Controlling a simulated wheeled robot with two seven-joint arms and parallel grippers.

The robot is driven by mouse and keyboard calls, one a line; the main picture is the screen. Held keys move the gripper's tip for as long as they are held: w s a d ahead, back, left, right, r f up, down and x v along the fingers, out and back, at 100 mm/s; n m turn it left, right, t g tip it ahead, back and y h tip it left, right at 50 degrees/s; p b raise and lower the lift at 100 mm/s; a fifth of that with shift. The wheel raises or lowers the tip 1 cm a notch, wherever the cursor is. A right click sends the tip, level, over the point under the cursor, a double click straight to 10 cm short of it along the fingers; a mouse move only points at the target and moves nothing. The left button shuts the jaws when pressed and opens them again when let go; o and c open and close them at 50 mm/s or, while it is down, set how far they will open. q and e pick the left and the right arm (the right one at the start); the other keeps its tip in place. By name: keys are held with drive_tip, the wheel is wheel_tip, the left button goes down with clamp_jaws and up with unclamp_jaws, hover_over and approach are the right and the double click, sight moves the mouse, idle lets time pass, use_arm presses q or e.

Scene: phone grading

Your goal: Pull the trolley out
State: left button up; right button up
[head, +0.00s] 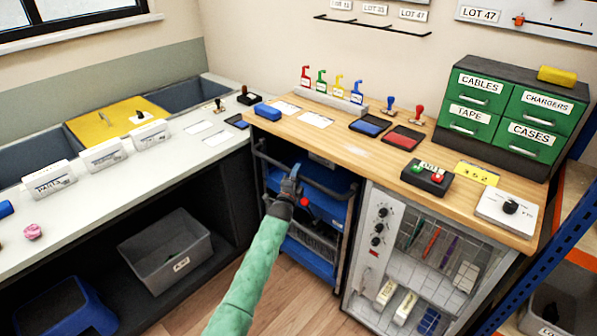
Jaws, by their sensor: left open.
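The trolley (335,209) is blue with a dark grey frame and stands in the bay under the wooden worktop, between the left counter and the grey cabinet. Its grey push bar (327,188) runs across the front near the top. A lower blue shelf (308,258) and a grey basket show beneath. My left gripper (294,172) is open at the middle of the push bar, in front of the trolley. I cannot tell whether its fingers are around the bar or only over it. My green-sleeved arm hides part of the trolley's lower left. My right gripper is not in view.
The wooden worktop (350,150) above holds stamps, ink pads and green drawers (505,110). A grey cabinet (405,265) stands close on the trolley's right, and the left counter (165,170) on its left. Wooden floor (295,306) in front is clear.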

use_arm(q)
drive_tip(key=shift+x, duration=0.8)
clamp_jaws()
